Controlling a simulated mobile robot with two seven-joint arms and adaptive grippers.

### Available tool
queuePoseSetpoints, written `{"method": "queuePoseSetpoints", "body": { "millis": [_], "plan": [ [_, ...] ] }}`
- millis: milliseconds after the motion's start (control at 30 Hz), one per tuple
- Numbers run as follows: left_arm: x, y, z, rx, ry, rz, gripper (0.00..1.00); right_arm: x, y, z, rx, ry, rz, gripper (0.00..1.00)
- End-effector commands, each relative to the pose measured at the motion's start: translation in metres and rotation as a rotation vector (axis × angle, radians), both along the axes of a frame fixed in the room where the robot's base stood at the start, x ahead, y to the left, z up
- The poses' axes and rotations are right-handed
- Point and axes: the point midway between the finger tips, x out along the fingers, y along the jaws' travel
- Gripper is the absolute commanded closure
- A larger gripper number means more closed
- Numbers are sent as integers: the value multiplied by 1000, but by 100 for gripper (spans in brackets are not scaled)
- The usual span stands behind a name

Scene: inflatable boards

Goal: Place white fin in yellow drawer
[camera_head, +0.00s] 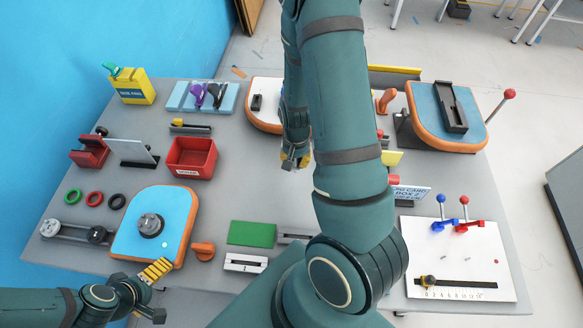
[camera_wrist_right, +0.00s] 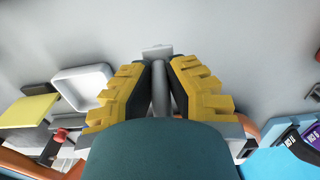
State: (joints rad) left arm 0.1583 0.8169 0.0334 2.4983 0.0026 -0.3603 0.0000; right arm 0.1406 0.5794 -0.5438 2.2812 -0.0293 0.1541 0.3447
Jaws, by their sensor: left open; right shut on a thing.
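My right gripper (camera_head: 296,158) points down over the middle of the table, with its arm crossing the head view. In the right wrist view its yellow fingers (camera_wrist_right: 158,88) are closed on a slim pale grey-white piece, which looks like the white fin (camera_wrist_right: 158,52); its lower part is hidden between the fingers. My left gripper (camera_head: 156,284) is open and empty at the near left table edge, beside the blue round-ended board. A yellow panel (camera_head: 391,158) shows right of my arm, and also in the right wrist view (camera_wrist_right: 28,110); I cannot tell whether it is the drawer.
A yellow box (camera_head: 134,91) stands at the back left, near a blue fin rack (camera_head: 178,98). A red bin (camera_head: 192,158) sits left of centre. A white tray (camera_wrist_right: 62,80) lies beside the right gripper. A white lever panel (camera_head: 457,263) is at the right. My arm hides the table's middle.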

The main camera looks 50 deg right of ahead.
Motion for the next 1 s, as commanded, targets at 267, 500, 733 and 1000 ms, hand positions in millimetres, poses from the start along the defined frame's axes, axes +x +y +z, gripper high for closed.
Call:
{"method": "queuePoseSetpoints", "body": {
  "millis": [267,500,733,1000],
  "plan": [
    [0,0,-4,0,0,0,0,0,0,-24,0,0,0,100],
    [0,-1,-8,1,0,0,0,0,0,-54,-1,-1,-1,100],
    [0,-1,-7,1,-1,0,0,1,0,-54,0,-3,-1,100],
    [0,-1,-11,2,0,0,0,1,0,-57,-1,-2,0,63]
  ]
}}
